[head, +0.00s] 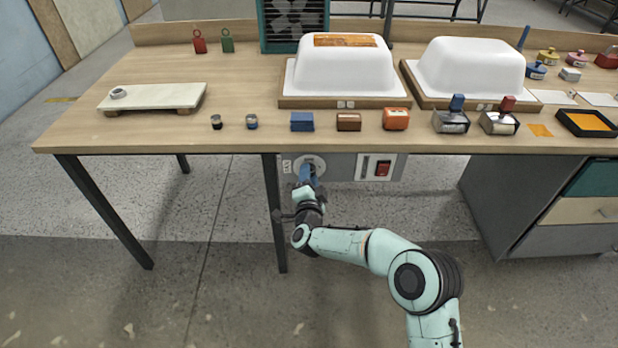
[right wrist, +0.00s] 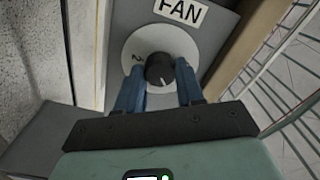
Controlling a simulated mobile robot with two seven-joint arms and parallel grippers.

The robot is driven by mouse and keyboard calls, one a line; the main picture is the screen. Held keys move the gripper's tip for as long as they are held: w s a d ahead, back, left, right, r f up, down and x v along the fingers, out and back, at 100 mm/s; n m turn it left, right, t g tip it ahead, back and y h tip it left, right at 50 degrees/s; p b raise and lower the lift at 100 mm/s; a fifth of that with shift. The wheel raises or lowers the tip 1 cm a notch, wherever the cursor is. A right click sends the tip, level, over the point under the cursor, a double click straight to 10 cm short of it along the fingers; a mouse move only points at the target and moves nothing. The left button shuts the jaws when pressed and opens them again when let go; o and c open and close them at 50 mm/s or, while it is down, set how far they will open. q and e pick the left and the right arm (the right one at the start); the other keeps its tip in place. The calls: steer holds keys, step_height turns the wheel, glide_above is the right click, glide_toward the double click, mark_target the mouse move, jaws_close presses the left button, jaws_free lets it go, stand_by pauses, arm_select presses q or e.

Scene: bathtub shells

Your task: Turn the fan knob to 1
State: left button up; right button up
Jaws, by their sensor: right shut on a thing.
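The fan knob (right wrist: 159,70) is a dark round knob on a white dial (right wrist: 187,50) below a white FAN label (right wrist: 180,11). A figure that looks like 2 shows at the dial's upper left, and a light pointer line shows on the knob's lower edge. The other dial marks are hidden or unreadable. My right gripper (right wrist: 159,88) has its blue fingers shut on the knob, one on each side. In the head view the right gripper (head: 308,176) reaches the dial (head: 310,160) on the grey panel under the table's front edge. My left gripper is not in view.
A red switch (head: 383,168) sits on the same panel, right of the dial. A black table leg (head: 277,220) stands just left of my gripper. A green fan box (head: 292,22) and white tub moulds (head: 346,68) stand on the table (head: 260,128). Drawers (head: 570,210) are at right.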

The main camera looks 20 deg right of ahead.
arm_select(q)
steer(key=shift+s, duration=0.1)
arm_select(e)
steer(key=shift+m, duration=3.9)
steer(key=shift+a+m, duration=0.1)
steer(key=shift+m, duration=0.2)
steer(key=o, duration=1)
steer(key=shift+o, duration=0.2)
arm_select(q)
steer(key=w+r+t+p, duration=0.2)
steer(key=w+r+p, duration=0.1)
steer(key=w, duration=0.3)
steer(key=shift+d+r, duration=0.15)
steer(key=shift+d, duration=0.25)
arm_select(e)
steer(key=v, duration=1.3)
steer(key=shift+s, duration=0.25)
